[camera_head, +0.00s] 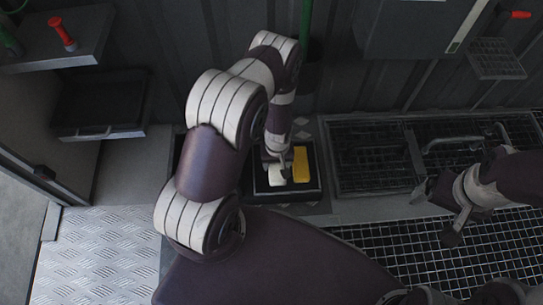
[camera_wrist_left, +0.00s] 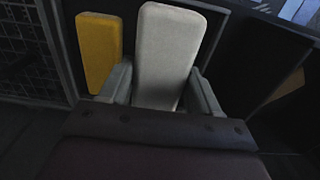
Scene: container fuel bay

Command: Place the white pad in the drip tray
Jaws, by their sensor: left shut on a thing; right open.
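The white pad (camera_head: 277,175) is a pale block between the fingers of my left gripper (camera_head: 276,160). In the left wrist view the white pad (camera_wrist_left: 168,50) stands up between both fingers of the left gripper (camera_wrist_left: 162,90), which is shut on it. In the head view the pad is over or inside a small dark tray with a pale rim (camera_head: 290,198); its contact with the floor there cannot be told. My right gripper (camera_head: 437,212) is open and empty over the grating at right. Which container is the drip tray is not clear from the pictures.
A yellow pad (camera_head: 301,164) is close beside the white one; it also shows in the left wrist view (camera_wrist_left: 98,50). A black tray with a handle (camera_head: 100,115) is at left, below a shelf (camera_head: 62,35). Grated basins (camera_head: 372,158) lie to the right.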

